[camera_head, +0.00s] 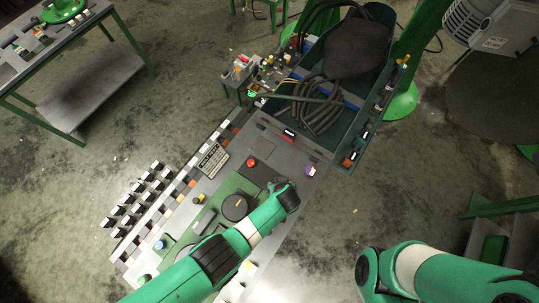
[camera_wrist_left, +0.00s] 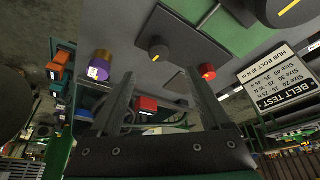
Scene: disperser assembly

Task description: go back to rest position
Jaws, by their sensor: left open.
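My left arm comes in from the lower left in the camera_head view. Its wrist end (camera_head: 288,196) is above the grey and green control panel (camera_head: 222,188); the fingers are hard to make out there. In the left wrist view my left gripper (camera_wrist_left: 162,76) is open, with its two dark fingers apart and nothing held between them. Beyond the fingers are a black knob (camera_wrist_left: 158,48), a red knob (camera_wrist_left: 207,72), and a purple and yellow knob (camera_wrist_left: 100,65). My right arm (camera_head: 440,272) shows only as green links at the lower right; its gripper is out of view.
A dark green bin (camera_head: 372,108) with coiled black hoses (camera_head: 322,100) adjoins the panel's far end. Rows of black and white blocks (camera_head: 140,200) lie left of the panel. A side table (camera_head: 75,48) stands at upper left. A grey machine (camera_head: 490,25) is at upper right.

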